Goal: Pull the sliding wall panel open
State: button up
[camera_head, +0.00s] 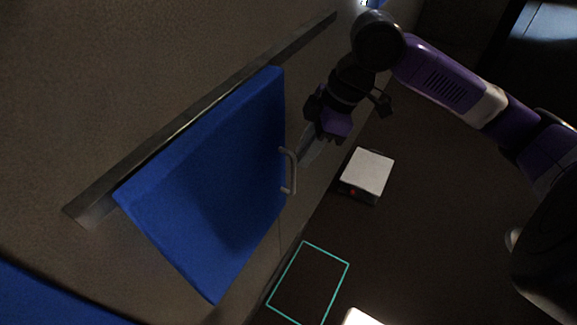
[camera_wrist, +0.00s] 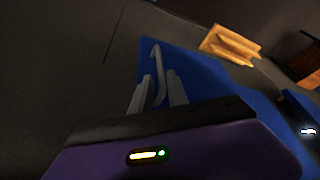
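The blue sliding panel (camera_head: 205,190) hangs below a grey rail (camera_head: 190,128) on the wall, left of my gripper. Its pale grey bar handle (camera_head: 292,172) stands out near the panel's right edge. My gripper (camera_head: 306,157) is just right of the handle's upper end, fingers pointing down toward it. In the wrist view the blue panel (camera_wrist: 205,80) lies ahead, and the handle (camera_wrist: 157,58) shows in line with the gap between my two separated fingers (camera_wrist: 159,80). The gripper is open. I cannot tell whether the handle is within the fingers or just beyond them.
A white-topped box (camera_head: 367,172) stands on the dark surface right of the handle. A teal rectangle outline (camera_head: 308,283) and a bright white object (camera_head: 361,317) are lower down. An orange-brown slatted object (camera_wrist: 230,45) shows beyond the panel in the wrist view.

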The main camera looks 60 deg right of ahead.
send_over(293, 190)
jog(key=f, duration=0.6)
jog(key=shift+w+d+p, duration=0.15)
jog(key=shift+d+p, duration=0.1)
jog(key=shift+p, duration=0.05)
grip_shut()
dwell(1.0)
